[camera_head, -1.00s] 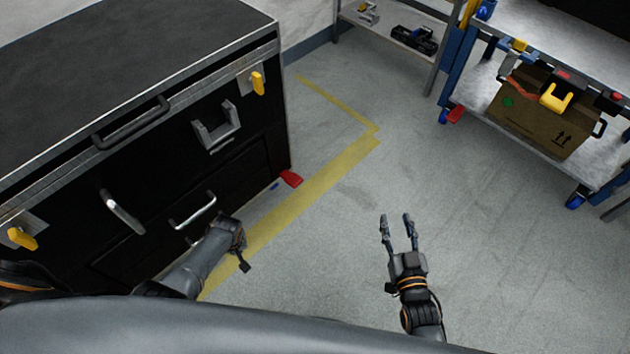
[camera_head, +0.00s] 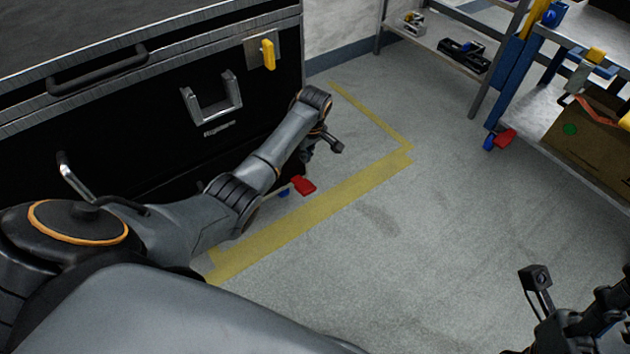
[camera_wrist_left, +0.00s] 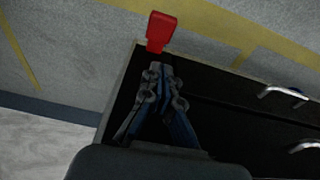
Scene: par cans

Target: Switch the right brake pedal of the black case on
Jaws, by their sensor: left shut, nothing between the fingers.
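The black case (camera_head: 150,130) stands at the left in the head view. Its red brake pedal (camera_head: 303,185) sticks out low at the right end, just above the floor, beside a blue wheel (camera_head: 284,193). The pedal also shows in the left wrist view (camera_wrist_left: 160,32). My left gripper (camera_wrist_left: 161,69) is shut and empty in the left wrist view. Its fingertips point at the pedal and look just short of it; contact cannot be told. In the head view my left forearm hides most of that gripper. My right gripper is at the bottom right edge, its fingers unclear.
Yellow tape (camera_head: 320,205) marks the floor around the case. A blue cart (camera_head: 515,75) with a box (camera_head: 590,130) and its own red pedal (camera_head: 505,138) stands at the right. A shelf (camera_head: 430,35) stands at the back. The floor between is clear.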

